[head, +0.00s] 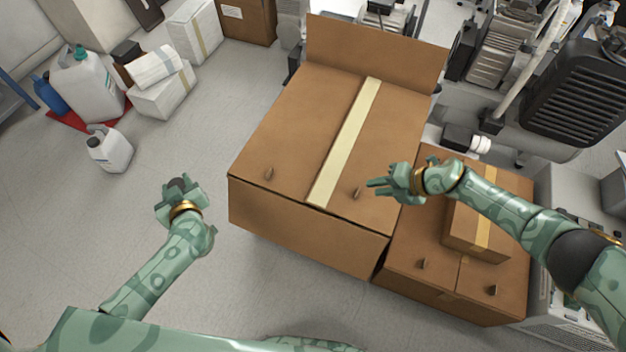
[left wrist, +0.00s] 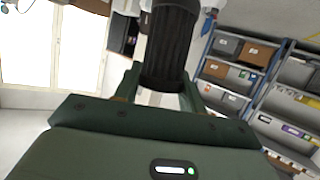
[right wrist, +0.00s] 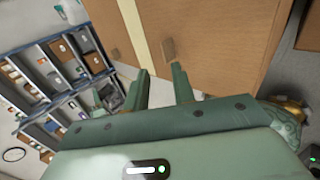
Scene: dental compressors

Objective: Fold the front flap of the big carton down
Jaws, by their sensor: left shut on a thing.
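The big brown carton (head: 290,120) stands in the middle of the head view. Its two long top panels lie flat, with a pale tape strip (head: 345,140) along the seam. One end flap (head: 375,55) stands up at the far end. No raised flap shows at the near end. A small brown tab (head: 268,173) sits on the left panel and another tab (head: 357,192) on the right panel. My right gripper (head: 372,188) is open and empty beside the right tab; the carton fills the upper right wrist view (right wrist: 220,50). My left gripper (head: 178,187), left of the carton, is shut on a black ribbed thing (left wrist: 170,45).
A lower carton (head: 400,255) with a small taped box (head: 465,240) on it adjoins the big carton's right side. Compressor equipment (head: 580,95) stands at the back right. White jugs (head: 110,150) and boxes (head: 165,95) stand at the left.

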